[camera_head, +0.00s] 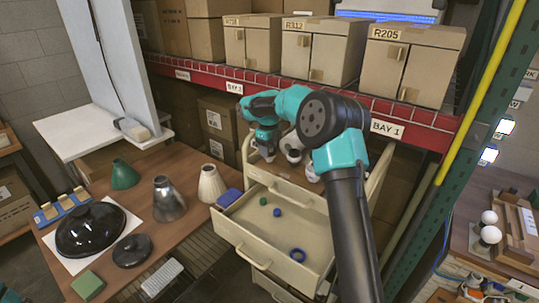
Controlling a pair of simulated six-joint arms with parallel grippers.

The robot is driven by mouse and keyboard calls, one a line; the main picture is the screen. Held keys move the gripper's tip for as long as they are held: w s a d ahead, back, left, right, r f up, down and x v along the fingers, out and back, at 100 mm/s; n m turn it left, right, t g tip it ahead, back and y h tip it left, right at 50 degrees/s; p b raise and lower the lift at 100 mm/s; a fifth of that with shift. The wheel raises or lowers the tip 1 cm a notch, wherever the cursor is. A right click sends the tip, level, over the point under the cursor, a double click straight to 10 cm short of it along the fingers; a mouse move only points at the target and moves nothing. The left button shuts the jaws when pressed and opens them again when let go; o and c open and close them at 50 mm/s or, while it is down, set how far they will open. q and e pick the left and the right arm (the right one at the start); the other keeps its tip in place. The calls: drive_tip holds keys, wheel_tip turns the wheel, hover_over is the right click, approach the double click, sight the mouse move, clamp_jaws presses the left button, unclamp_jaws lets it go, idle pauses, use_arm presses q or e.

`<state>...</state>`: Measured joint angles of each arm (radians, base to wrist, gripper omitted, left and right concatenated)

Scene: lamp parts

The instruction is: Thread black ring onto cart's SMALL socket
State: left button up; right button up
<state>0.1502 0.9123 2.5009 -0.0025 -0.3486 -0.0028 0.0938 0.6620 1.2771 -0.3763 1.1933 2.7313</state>
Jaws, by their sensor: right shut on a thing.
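The beige cart (247,222) stands in the middle with its top drawer pulled open. Pale socket parts (291,147) stand on the cart's top; the arm partly covers them, and I cannot tell which is the small socket. My right gripper (267,155) points down over the cart's top at the back left. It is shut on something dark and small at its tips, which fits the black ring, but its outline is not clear. I cannot tell whether it touches a socket. My left gripper is not in view.
The wooden table (155,240) at left carries lamp shades, a black dome (90,229) and a dark lid (132,250). A red shelf edge (215,83) with boxes runs behind the cart.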

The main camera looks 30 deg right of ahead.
drive_tip(key=shift+f, duration=0.15)
drive_tip(key=shift+m, duration=1.4)
drive_tip(key=o, duration=0.9)
drive_tip(key=n, duration=0.7)
drive_tip(key=shift+c, duration=0.2)
